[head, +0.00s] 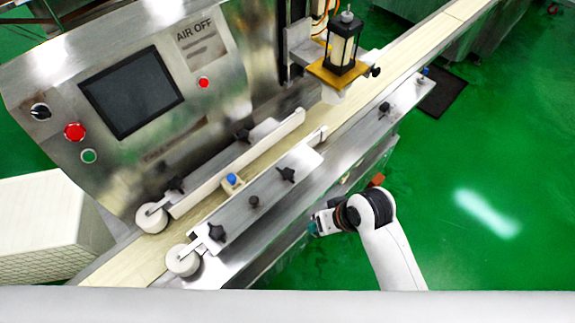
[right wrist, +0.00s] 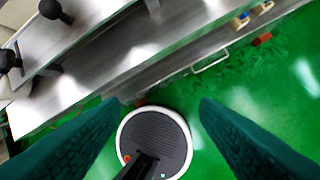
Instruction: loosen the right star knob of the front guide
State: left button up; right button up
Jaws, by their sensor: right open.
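The front guide (head: 240,215) is a long metal plate along the near side of the conveyor belt. Its right star knob (head: 287,174) is black and stands upright near the plate's right end. A second black star knob (head: 216,232) is at the left end, with a small round knob (head: 253,201) between them. My right gripper (head: 314,226) is below and right of the right star knob, beyond the machine's near edge and apart from it. In the right wrist view its teal fingers (right wrist: 160,103) are spread with nothing between them. My left gripper is not in view.
A rear guide (head: 240,160) runs across the belt (head: 170,250), with a blue-topped block (head: 232,181) between the guides. A control panel (head: 130,90) stands behind. In the right wrist view, a metal handle (right wrist: 210,63) sticks out from the machine's side. Green floor is open at right.

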jog(key=w+a+r+n+g, duration=0.2)
jog(key=w+a+r, duration=0.3)
jog(key=w+a, duration=0.35)
notch_tip(320, 180, up, 5)
jog(key=h, duration=0.3)
send_over(288, 172)
notch_tip(288, 172, down, 12)
jog(key=shift+s+r+p, duration=0.1)
jog(key=shift+r+p, duration=0.1)
jog(key=shift+p, duration=0.65)
jog(key=c, duration=1)
